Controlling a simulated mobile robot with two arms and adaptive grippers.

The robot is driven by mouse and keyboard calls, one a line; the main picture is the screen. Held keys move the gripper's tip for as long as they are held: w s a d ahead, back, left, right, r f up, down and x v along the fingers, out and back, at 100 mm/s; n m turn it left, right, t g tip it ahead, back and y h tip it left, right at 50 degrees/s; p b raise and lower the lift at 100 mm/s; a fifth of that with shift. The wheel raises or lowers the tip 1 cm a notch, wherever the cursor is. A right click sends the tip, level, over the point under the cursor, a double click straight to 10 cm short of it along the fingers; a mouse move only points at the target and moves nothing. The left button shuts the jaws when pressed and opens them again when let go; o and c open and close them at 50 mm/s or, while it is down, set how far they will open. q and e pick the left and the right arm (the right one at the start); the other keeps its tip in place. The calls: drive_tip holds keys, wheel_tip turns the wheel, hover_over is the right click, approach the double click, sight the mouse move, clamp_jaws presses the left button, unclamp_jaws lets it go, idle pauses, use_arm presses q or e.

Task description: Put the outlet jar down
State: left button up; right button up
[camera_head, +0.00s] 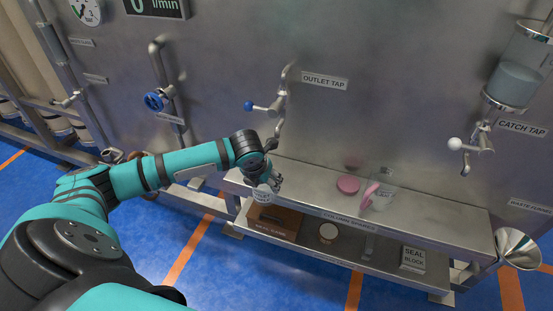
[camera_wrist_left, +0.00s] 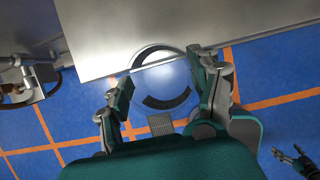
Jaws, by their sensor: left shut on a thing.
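The outlet jar (camera_head: 262,193), a small pale jar with a label, is at the left end of the steel shelf's front edge in the head view. My left gripper (camera_head: 268,181) is shut on it. In the left wrist view the jar shows as a round see-through ring (camera_wrist_left: 165,100) between the two fingers, overlapping the shelf edge and the blue floor. I cannot tell whether its base touches anything. The outlet tap (camera_head: 274,107), with a blue knob, is on the wall above. My right gripper (camera_wrist_left: 288,155) shows small at the lower right of the left wrist view, fingers apart and empty.
The upper shelf (camera_head: 310,187) has bare room between the gripper and a pink disc (camera_head: 347,184). A clear vessel with a pink piece (camera_head: 382,194) stands further right. Below are a brown box (camera_head: 275,219), a round jar (camera_head: 328,232) and a seal block (camera_head: 413,260). A funnel (camera_head: 517,247) is far right.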

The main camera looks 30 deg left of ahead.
use_arm(q)
drive_tip(key=w, duration=0.2)
drive_tip(key=w+a, duration=0.1)
drive_tip(key=w, duration=0.2)
drive_tip(key=shift+w+a, duration=0.1)
drive_tip(key=shift+w, duration=0.2)
drive_tip(key=shift+w+a, duration=0.15)
drive_tip(key=shift+w, duration=0.4)
drive_tip(key=w, duration=0.3)
drive_tip(key=shift+w+a+p, duration=0.2)
drive_tip(key=shift+a+p, duration=0.2)
drive_tip(key=shift+f+p, duration=0.15)
drive_tip(key=shift+p, duration=0.2)
drive_tip(key=shift+s+f, duration=0.1)
drive_tip(key=o, duration=1.2)
drive_tip(key=shift+f, duration=0.1)
use_arm(e)
drive_tip(key=shift+s+a+r, duration=0.1)
drive_tip(key=shift+s+r, duration=0.3)
drive_tip(key=shift+r, duration=0.35)
use_arm(q)
drive_tip(key=shift+r, duration=0.2)
use_arm(e)
drive_tip(key=shift+f, duration=0.1)
